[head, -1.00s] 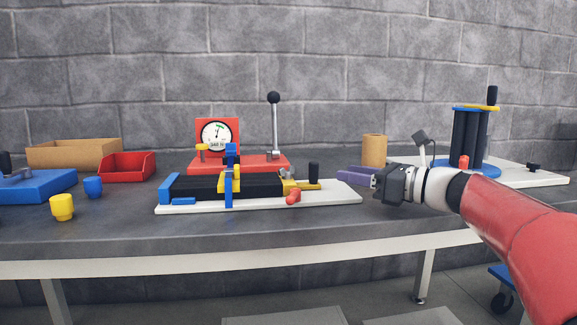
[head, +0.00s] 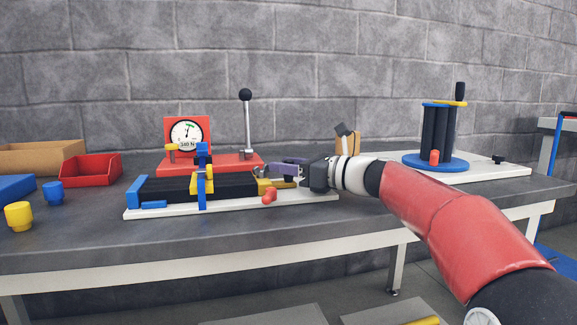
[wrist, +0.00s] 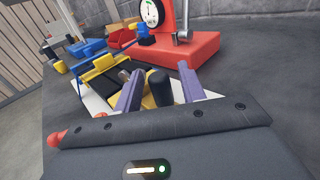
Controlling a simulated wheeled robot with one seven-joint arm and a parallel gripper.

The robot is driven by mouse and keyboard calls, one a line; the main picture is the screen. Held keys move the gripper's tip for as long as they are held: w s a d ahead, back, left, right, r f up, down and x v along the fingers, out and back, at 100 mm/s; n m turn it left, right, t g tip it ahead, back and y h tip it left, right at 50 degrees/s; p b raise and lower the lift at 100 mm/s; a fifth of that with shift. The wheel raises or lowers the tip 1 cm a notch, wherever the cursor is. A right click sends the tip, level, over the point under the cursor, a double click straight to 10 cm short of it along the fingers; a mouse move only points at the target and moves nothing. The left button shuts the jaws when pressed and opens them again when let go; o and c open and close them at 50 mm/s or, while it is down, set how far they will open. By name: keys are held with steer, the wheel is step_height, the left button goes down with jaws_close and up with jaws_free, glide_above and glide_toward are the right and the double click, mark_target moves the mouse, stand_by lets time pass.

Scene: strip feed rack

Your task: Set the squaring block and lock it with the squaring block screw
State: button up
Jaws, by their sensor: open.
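The feed rack stands on a white base plate (head: 150,213) with black rails (head: 232,187) and a blue end piece (head: 135,193). A yellow bridge with a blue upright (head: 202,188) crosses the rails; it also shows in the wrist view (wrist: 95,72). A red knob (head: 269,195) sits at the front right. I cannot tell which part is the squaring block or its screw. My gripper (head: 284,169) is at the rack's right end. In the wrist view its purple fingers (wrist: 160,92) are open, with a black upright handle (wrist: 160,87) between them. Contact is unclear.
A red gauge stand (head: 190,160) with an upright lever (head: 246,120) is close behind the rack. A tan cylinder (head: 353,143) and a blue-based black fixture (head: 436,160) stand right. Red bin (head: 90,170) and yellow (head: 18,215) and blue cups (head: 53,192) are left.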

steer(key=shift+c, duration=0.2)
jaws_close()
steer(key=d+p, duration=0.2)
steer(key=d, duration=0.1)
steer(key=w+d+p, duration=0.1)
steer(key=d+p, duration=0.1)
steer(key=d, duration=0.1)
steer(key=w+d+p, duration=0.1)
steer(key=d+p, duration=0.1)
steer(key=d, duration=0.1)
steer(key=shift+w+d+r, duration=0.1)
steer(key=shift+w+r, duration=0.15)
steer(key=shift+w+d+f, duration=0.1)
steer(key=shift+d+f, duration=0.1)
steer(key=shift+d, duration=0.15)
steer(key=shift+o, duration=0.2)
jaws_free()
steer(key=shift+d, duration=0.1)
